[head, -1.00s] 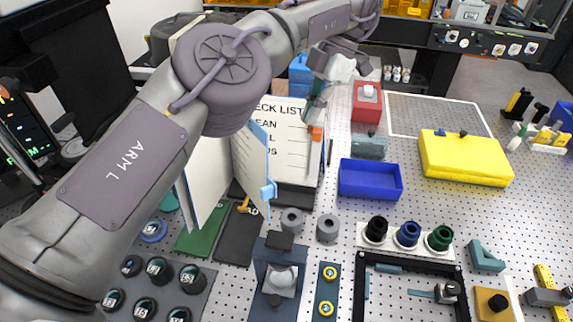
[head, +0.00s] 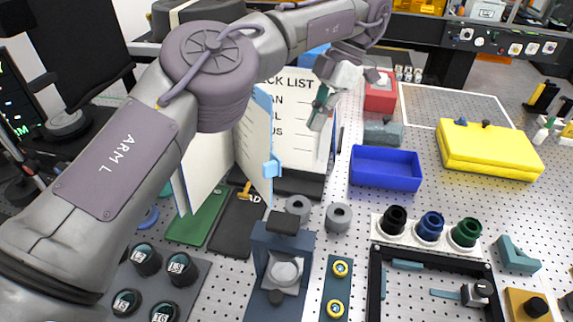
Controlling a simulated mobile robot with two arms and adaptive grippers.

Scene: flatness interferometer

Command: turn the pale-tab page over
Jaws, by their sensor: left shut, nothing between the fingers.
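A booklet with a "CHECK LIST" page (head: 290,135) stands upright on a dark base. A page with a pale blue tab (head: 271,167) stands out from it toward me, partly turned, with its edge facing the camera. My left gripper (head: 318,122) is shut and empty. It is in front of the right side of the check list page, to the right of the pale-tab page and apart from it. My left arm hides the booklet's upper left part. My right gripper is not in view.
A blue tray (head: 386,168) and a yellow case (head: 487,150) lie to the right. Two grey rings (head: 338,217) and a dark blue fixture (head: 278,270) stand in front of the booklet. Green and black mats (head: 197,217) lie at its left. Black knobs (head: 147,260) stand at lower left.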

